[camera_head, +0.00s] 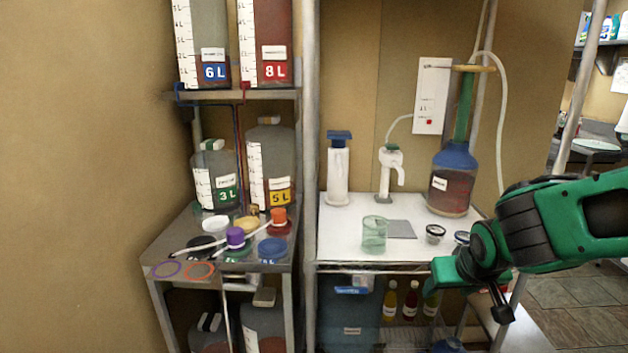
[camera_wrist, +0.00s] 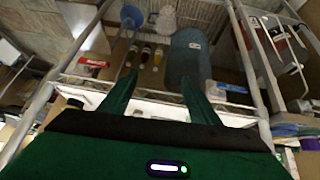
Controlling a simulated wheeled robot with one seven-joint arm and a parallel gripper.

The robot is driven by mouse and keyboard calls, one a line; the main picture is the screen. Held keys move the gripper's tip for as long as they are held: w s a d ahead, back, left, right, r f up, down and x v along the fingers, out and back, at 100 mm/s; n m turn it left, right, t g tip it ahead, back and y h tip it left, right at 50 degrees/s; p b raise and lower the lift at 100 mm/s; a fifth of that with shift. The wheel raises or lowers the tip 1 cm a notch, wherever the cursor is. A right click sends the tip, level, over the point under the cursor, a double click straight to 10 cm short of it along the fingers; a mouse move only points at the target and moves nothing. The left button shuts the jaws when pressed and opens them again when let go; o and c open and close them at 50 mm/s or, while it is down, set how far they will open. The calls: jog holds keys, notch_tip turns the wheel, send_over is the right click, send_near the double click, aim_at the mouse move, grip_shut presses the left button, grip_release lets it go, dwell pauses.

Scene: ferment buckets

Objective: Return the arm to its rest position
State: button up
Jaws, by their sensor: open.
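My green arm (camera_head: 560,225) reaches in from the right edge in the head view, in front of the right end of the white bench (camera_head: 340,240). My gripper (camera_wrist: 160,82) shows in the wrist view as two green fingers spread apart with nothing between them. Beyond them are a lower shelf with small bottles (camera_wrist: 145,54) and a blue-grey bin (camera_wrist: 190,60). In the head view the fingers are largely hidden by my arm and cannot be made out clearly.
A green-tinted beaker (camera_head: 374,234), a pump bottle (camera_head: 338,175) and a large blue-topped bucket (camera_head: 453,185) stand on the bench. A metal post (camera_head: 311,130) separates it from the left rack (camera_head: 215,258), which carries caps and jugs. Bench space left of the beaker is clear.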

jog(key=s+d+m+g, duration=0.3)
jog(key=s+d+g, duration=0.1)
jog(key=s+d, duration=0.65)
jog(key=s+d+m+g, duration=0.1)
jog(key=s, duration=0.6)
jog(key=s+r+m+g+y, duration=0.1)
jog(key=s+m, duration=0.1)
jog(key=s, duration=0.5)
jog(key=shift+d+r+g, duration=0.25)
jog(key=shift+d+g, duration=0.15)
jog(key=shift+w+f, duration=0.25)
jog(key=shift+w, duration=0.3)
jog(key=shift+c, duration=0.3)
